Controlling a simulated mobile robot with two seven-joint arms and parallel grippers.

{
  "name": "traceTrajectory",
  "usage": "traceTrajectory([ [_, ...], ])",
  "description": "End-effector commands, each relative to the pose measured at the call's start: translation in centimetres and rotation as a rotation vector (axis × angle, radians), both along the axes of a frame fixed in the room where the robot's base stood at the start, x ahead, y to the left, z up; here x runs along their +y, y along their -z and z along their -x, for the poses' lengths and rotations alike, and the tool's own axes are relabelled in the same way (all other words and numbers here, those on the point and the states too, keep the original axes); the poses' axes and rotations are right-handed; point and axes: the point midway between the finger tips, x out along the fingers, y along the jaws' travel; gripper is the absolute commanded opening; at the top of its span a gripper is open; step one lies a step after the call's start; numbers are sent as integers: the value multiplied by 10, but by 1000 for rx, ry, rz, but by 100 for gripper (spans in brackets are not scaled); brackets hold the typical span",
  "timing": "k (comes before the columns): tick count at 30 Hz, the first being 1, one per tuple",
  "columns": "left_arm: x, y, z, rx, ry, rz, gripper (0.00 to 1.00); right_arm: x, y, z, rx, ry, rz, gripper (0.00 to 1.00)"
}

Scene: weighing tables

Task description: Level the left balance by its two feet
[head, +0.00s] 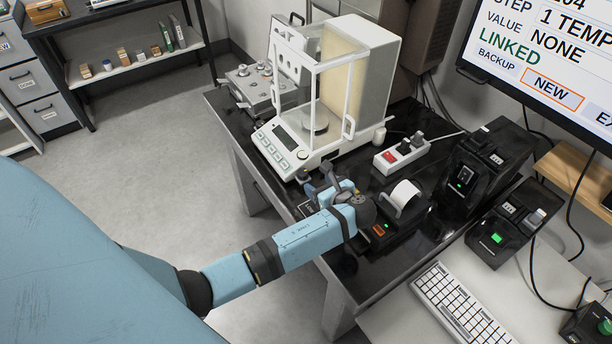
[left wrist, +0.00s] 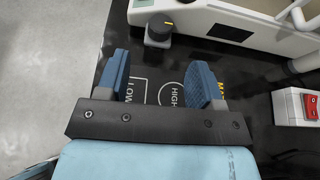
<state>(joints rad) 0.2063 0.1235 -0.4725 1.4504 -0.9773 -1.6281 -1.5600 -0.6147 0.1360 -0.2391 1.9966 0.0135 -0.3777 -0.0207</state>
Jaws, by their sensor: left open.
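The left balance (head: 345,140) is a white weighing unit with a clear draft shield and a round pan, on the black table. I cannot make out the second foot. My left gripper (head: 316,184) is just in front of the balance. In the left wrist view its blue fingers (left wrist: 161,65) are spread and empty, with the knob ahead of them, apart from both. My right gripper is not in view.
Labels "LOW" and "HIGH" (left wrist: 172,97) are marked on the black table (head: 400,270) under the gripper. A printer with a paper roll (head: 404,196) stands close to my left wrist. A white switch box (head: 400,155) with a red button is right of the balance.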

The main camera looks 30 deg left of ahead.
Motion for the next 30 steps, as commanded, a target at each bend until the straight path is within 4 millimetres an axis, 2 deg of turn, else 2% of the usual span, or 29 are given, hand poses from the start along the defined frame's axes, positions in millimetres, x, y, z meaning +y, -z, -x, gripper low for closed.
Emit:
traceTrajectory([
  [1,11,4,-4,1,0,-4,61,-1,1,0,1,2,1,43],
  [6,40,17,-16,0,-1,-2,61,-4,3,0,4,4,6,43],
  [12,60,27,-25,0,1,1,61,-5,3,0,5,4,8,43],
  [24,67,31,-28,-1,1,2,61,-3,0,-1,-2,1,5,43],
  [26,67,31,-28,-1,1,2,49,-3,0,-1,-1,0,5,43],
  [30,67,30,-28,-1,1,2,17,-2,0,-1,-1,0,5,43],
])
